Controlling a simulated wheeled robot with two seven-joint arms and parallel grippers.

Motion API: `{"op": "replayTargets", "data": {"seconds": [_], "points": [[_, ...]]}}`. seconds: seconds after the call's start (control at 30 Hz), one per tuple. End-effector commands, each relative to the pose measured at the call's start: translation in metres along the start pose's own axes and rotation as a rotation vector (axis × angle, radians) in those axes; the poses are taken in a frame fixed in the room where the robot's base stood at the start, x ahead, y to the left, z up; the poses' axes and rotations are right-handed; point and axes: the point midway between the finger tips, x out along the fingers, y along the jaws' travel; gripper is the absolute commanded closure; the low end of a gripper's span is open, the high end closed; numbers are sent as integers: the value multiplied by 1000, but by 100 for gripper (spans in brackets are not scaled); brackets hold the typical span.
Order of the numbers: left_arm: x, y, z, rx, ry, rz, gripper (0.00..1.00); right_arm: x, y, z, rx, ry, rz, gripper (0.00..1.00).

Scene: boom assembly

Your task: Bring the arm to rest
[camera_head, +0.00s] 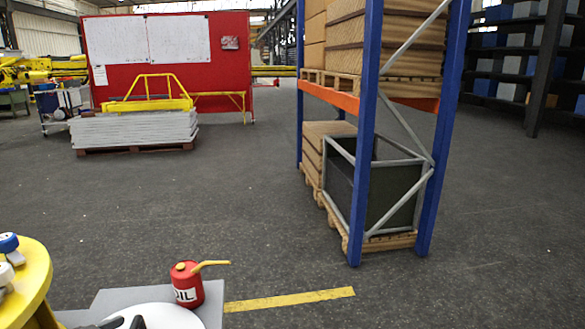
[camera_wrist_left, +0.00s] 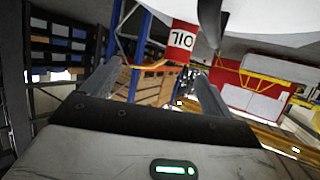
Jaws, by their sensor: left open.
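My left gripper (camera_wrist_left: 155,85) shows in the left wrist view with its two fingers spread wide and nothing held between them. That view is turned over, so the scene appears upside down. A red oil can (camera_wrist_left: 182,41) appears beyond the fingers, apart from them. In the head view the oil can (camera_head: 187,285), with a yellow spout and a white label, stands upright on a grey surface (camera_head: 108,300) at the bottom. Dark and white parts cut off at the bottom edge there may be mine; I cannot tell. My right gripper is not in view.
A yellow round table (camera_head: 28,285) with small blue-and-white items is at the lower left. A blue and orange rack (camera_head: 364,140) with boxes and a crate stands right of centre. A red board (camera_head: 225,60) and a stack of sheets (camera_head: 135,130) stand behind. The middle floor is clear.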

Motion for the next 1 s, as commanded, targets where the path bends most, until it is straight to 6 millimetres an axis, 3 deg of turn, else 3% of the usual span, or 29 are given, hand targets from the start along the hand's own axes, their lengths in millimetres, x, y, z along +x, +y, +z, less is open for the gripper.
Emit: {"op": "replayTargets", "data": {"seconds": [0.17,0.37,0.6,0.8,1.0], "points": [[0,35,25,5,-85,46,14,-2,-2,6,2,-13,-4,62],[-8,79,58,18,-216,88,14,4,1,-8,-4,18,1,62],[-33,132,97,20,-418,85,14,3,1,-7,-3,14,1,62],[-62,158,118,-5,-579,24,14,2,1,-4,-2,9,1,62],[-96,172,131,-57,-726,-75,14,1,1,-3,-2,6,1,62]]}}
